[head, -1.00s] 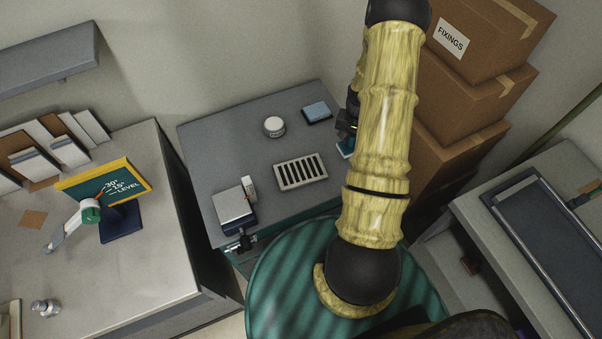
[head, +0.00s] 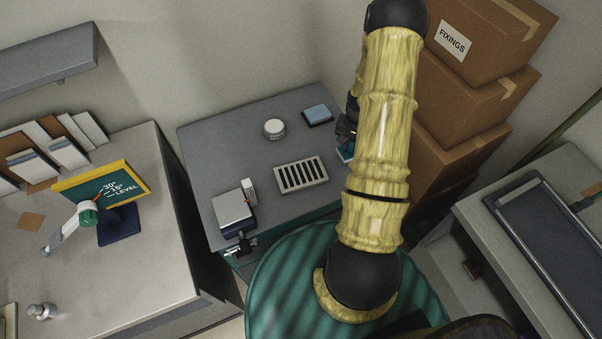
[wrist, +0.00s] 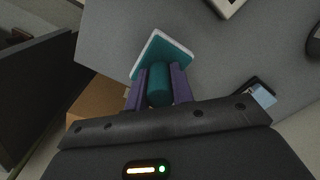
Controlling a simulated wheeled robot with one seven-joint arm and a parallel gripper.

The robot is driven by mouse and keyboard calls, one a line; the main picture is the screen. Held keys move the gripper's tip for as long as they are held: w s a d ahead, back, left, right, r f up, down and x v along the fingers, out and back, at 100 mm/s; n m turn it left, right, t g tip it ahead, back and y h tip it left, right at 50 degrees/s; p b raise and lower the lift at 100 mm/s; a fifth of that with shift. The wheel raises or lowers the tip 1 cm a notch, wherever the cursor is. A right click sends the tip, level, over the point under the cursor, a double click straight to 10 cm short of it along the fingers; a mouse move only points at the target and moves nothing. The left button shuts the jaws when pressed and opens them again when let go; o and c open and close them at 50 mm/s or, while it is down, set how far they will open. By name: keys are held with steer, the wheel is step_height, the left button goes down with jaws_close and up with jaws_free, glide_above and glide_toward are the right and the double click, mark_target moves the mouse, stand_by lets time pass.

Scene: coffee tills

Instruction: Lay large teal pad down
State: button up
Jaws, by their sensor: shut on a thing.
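The large teal pad (wrist: 165,52) has a teal square face, a pale edge and a teal round handle. In the wrist view my gripper (wrist: 158,78) is shut on that handle, one purple finger on each side. In the head view only a sliver of the pad (head: 344,154) shows beside my arm, over the right part of the grey counter (head: 235,145). My gripper (head: 344,130) is mostly hidden there behind my arm. I cannot tell whether the pad touches the counter.
A slotted pale tray (head: 310,183), a round white tin (head: 274,127) and a blue-topped dark block (head: 318,114) stand on the counter. A small silver-topped device (head: 233,208) sits at its front left. Cardboard boxes (head: 470,90) are stacked close on the right.

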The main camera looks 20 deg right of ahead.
steer(key=shift+f+b, duration=0.85)
steer(key=shift+f, duration=0.4)
steer(key=o, duration=1)
steer(key=shift+o, duration=0.2)
steer(key=shift+r, duration=0.1)
step_height(320, 180, up, 17)
steer(key=b, duration=0.2)
